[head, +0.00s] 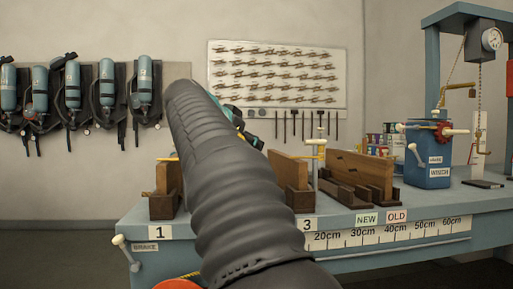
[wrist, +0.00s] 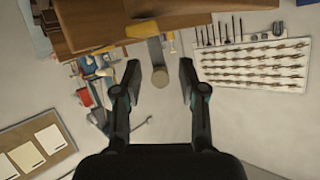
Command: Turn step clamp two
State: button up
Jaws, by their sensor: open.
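My arm covers the middle of the bench in the head view, and no label 2 or second clamp shows there. My gripper is open in the wrist view (wrist: 159,68), with a dark finger on each side. Between the fingertips is the round tan end of a grey bar (wrist: 160,76), apart from both fingers. The bar runs up to a yellow piece and a brown wooden block (wrist: 200,14). I cannot tell whether this is step clamp two. In the head view, an upright clamp with a pale post (head: 317,150) stands by wooden blocks above label 3 (head: 307,225).
The blue bench (head: 445,207) carries wooden blocks (head: 163,206) above label 1 (head: 159,232), and a blue winch (head: 428,158) at right. A brake lever (head: 121,241) sticks out at the front left. Breathing sets (head: 106,92) and a tool board (head: 278,75) hang behind.

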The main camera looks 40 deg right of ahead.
jog(key=shift+x, duration=2)
grip_shut()
